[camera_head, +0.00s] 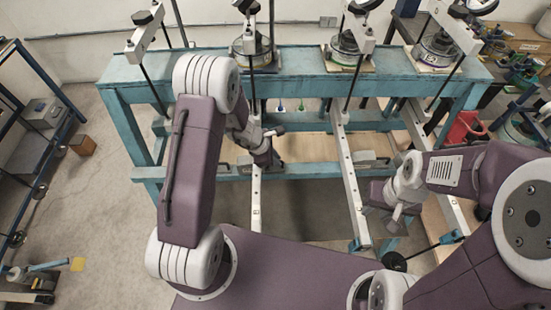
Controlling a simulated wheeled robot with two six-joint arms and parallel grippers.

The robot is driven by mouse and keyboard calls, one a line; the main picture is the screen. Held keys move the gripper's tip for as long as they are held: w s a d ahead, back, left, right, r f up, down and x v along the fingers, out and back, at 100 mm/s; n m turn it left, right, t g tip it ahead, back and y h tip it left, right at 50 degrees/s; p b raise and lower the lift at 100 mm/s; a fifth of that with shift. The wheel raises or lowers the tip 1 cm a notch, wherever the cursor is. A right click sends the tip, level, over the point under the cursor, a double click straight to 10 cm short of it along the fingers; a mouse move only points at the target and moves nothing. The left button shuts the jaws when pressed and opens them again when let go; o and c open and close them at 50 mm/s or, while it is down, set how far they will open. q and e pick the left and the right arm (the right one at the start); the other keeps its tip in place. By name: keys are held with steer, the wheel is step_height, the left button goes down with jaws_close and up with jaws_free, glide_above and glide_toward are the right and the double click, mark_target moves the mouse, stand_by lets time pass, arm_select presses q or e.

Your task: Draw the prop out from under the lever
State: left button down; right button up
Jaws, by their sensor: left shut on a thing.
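Three pale lever beams stick out from the teal frame toward me: a left lever (256,198), a middle lever (344,168) and a right lever (422,143). My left gripper (268,147) is at the left lever, just in front of the frame, and is shut on the prop. The prop itself is mostly hidden by the gripper and too small to make out. My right gripper (396,214) hangs between the middle and right levers, apart from the left lever. Its fingers are too small to tell open from shut.
The teal frame (297,62) carries round cells on top, with upright rods and hangers. A red object (464,128) and a cluttered bench stand at the right. Bare floor (100,190) lies at the left.

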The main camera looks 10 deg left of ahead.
stand_by(0.8)
arm_select(q)
steer(key=w+d, duration=0.1)
steer(key=d, duration=0.5)
steer(key=w+d+p, duration=0.1)
steer(key=d, duration=0.3)
steer(key=shift+w, duration=0.35)
arm_select(e)
steer(key=shift+r, duration=0.6)
arm_select(q)
steer(key=shift+a, duration=0.1)
arm_select(e)
steer(key=shift+a, duration=0.25)
steer(key=shift+d, duration=0.1)
